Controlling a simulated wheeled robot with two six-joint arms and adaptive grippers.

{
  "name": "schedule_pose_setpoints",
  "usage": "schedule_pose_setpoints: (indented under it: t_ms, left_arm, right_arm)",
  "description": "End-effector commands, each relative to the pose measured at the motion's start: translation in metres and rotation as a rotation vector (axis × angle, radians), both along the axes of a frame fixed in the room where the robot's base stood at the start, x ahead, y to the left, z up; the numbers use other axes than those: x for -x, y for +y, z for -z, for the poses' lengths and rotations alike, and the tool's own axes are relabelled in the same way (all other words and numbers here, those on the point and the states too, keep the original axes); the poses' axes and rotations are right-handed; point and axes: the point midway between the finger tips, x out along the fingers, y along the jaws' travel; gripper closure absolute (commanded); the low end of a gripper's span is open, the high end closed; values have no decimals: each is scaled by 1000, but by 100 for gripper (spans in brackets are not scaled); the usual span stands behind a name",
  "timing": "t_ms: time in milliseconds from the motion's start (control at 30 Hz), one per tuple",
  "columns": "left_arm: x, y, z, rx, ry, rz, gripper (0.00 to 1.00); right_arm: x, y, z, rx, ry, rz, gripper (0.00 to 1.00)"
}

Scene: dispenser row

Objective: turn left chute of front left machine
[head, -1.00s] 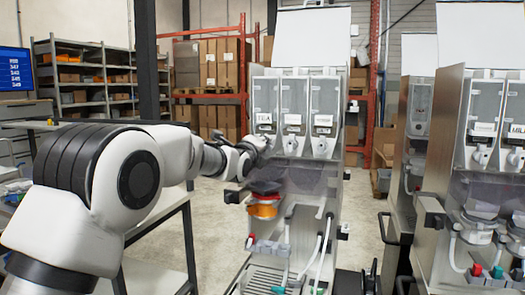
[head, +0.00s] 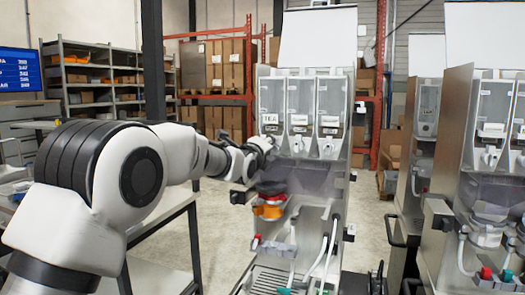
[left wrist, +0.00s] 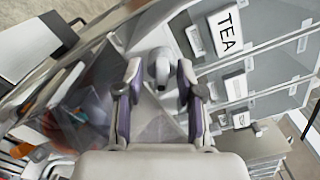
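The front left machine (head: 338,190) stands in the middle of the head view, with three clear canisters and a TEA label (head: 270,119) on the left one. Its middle chute (head: 297,145) and right chute (head: 327,147) show. The left chute is hidden behind my left gripper (head: 262,146) there. In the left wrist view the left chute (left wrist: 160,66) is a grey rounded spout below the TEA label (left wrist: 227,31). My left gripper (left wrist: 158,85) is open, with one finger on each side of this chute. Contact cannot be told. My right gripper is not clearly seen.
An orange and red container (head: 270,207) is at the machine's left side, below the chutes. A second machine (head: 490,170) stands close on the right. A grey shelf table (head: 165,225) is at the left. A dark object (head: 365,284) at the bottom is unclear.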

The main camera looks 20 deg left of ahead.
Motion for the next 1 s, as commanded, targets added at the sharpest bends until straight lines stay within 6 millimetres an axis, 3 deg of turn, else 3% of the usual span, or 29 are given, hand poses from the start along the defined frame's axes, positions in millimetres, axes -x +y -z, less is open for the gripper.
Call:
schedule_pose_setpoints:
  t_ms: [333, 500, 1000]
  left_arm:
    - [81, 3, -1, 1, 0, 0, 62]
    - [108, 4, 0, 1, 0, 0, 62]
    - [112, 4, 0, 0, 0, -1, 62]
  right_arm:
    - [0, 0, 0, 0, 0, 0, 100]
    - [0, 0, 0, 0, 0, 0, 100]
    - [0, 0, 0, 0, 0, 0, 100]
